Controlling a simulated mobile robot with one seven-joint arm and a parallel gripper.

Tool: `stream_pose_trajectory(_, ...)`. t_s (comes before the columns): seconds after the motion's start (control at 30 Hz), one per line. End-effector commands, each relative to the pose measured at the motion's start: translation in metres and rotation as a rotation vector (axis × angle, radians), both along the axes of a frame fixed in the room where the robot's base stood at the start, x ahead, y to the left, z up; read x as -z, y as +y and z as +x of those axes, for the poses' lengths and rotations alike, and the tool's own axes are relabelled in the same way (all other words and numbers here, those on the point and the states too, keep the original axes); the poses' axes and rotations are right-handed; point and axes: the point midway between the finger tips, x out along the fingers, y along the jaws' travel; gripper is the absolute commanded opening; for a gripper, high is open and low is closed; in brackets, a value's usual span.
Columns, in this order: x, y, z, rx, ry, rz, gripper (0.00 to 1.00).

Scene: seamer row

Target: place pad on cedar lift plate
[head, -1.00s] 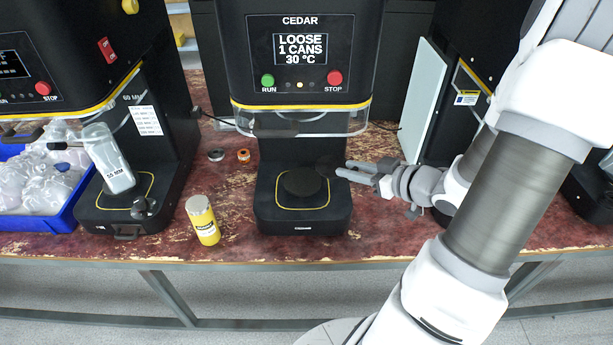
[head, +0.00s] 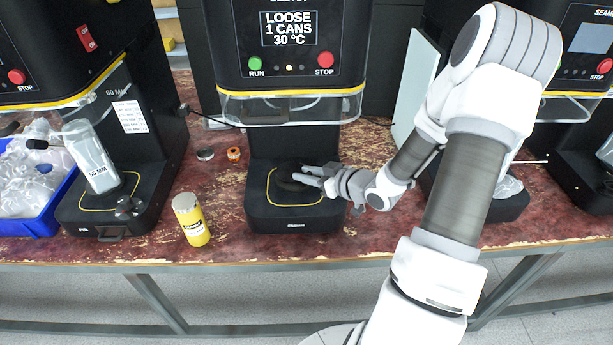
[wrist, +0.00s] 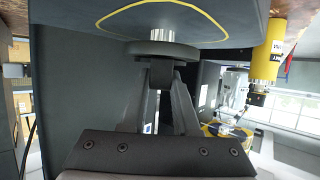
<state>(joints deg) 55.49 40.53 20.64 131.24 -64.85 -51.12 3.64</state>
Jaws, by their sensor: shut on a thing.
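The pad (wrist: 150,51) is a dark round disc. My gripper (wrist: 160,73) is shut on it by a dark block at the disc's middle. In the head view my gripper (head: 300,177) reaches in from the right, over the cedar machine's base. The cedar lift plate (head: 285,185) is a dark round plate inside a yellow outline on that black base, partly hidden by the pad and fingers. In the wrist view a short silver part shows between the disc and the outlined base. I cannot tell whether pad and plate touch.
The cedar machine's head with a clear guard (head: 290,105) hangs above the base. A yellow bottle (head: 192,222) stands left of the base. Two small rings, grey (head: 205,154) and orange (head: 234,154), lie behind it. A blue bin (head: 40,222) is far left.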

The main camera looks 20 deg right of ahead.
Motion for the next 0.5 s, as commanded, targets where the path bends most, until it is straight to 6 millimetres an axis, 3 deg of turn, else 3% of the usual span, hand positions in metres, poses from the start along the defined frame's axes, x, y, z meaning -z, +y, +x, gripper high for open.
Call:
stream_pose_trajectory(0.33,0.0039,-0.0001,0.0002,-0.001,-0.002,-0.001,0.00)
stream_pose_trajectory(0.37,0.0038,-0.0002,0.0001,-0.001,-0.002,-0.001,0.31)
stream_pose_trajectory(0.5,0.0027,-0.0002,0.0001,-0.001,-0.002,-0.001,0.56)
